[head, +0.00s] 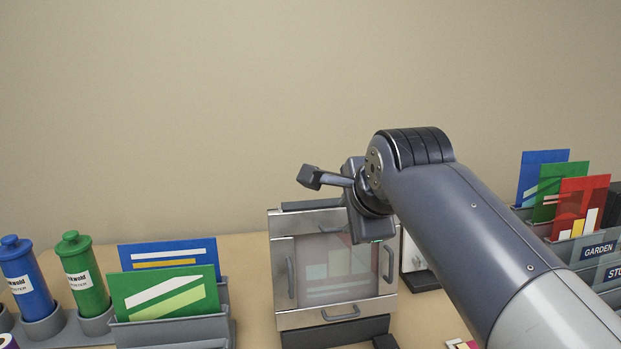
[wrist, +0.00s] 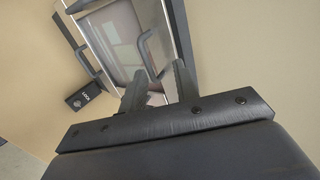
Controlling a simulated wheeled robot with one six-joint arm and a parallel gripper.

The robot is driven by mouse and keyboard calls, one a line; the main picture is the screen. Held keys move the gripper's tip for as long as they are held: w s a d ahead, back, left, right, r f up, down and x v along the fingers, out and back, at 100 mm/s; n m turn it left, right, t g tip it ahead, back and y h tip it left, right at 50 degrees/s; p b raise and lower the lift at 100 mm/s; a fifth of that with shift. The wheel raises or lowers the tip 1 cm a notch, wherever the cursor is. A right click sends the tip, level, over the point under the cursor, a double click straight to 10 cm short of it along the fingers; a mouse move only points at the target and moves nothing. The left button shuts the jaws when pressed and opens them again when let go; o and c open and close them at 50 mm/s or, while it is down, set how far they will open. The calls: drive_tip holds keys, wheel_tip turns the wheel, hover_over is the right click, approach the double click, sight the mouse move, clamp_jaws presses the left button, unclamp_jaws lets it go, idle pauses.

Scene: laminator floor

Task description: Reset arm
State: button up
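My gripper (wrist: 158,82) shows in the wrist view with its two dark fingers apart. The laminator's metal front shows between them, and nothing is seen held. In the head view my arm reaches in from the lower right and its wrist stands in front of the laminator's upper right part. My gripper's fingers cannot be made out there. The laminator (head: 283,262) is a metal box with a clear window, handles at both sides and one below. It also shows in the wrist view (wrist: 165,20), tilted; the door looks shut.
A blue canister (head: 28,285) and a green canister (head: 85,280) stand in holders at the left. A grey rack (head: 175,333) beside them holds blue and green cards. A labelled rack (head: 575,250) with cards is at the right. A black block marked LOCK (wrist: 84,96) sits beside the laminator.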

drive_tip(key=w+r+g+p, duration=0.1)
drive_tip(key=g+p, duration=0.1)
drive_tip(key=p, duration=0.3)
drive_tip(key=r+g+h+p, duration=0.1)
drive_tip(key=g+p, duration=0.1)
drive_tip(key=p, duration=0.4)
drive_tip(key=w+r+g+p, duration=0.1)
drive_tip(key=g+p, duration=0.2)
drive_tip(key=p, duration=0.2)
drive_tip(key=shift+w+a+r+p, duration=0.25)
drive_tip(key=shift+w+r+p, duration=0.1)
drive_tip(key=shift+p, duration=0.05)
drive_tip(key=shift+w+g+h+p, duration=0.25)
drive_tip(key=shift+g+p, duration=0.25)
drive_tip(key=shift+p, duration=0.25)
drive_tip(key=shift+f, duration=0.1)
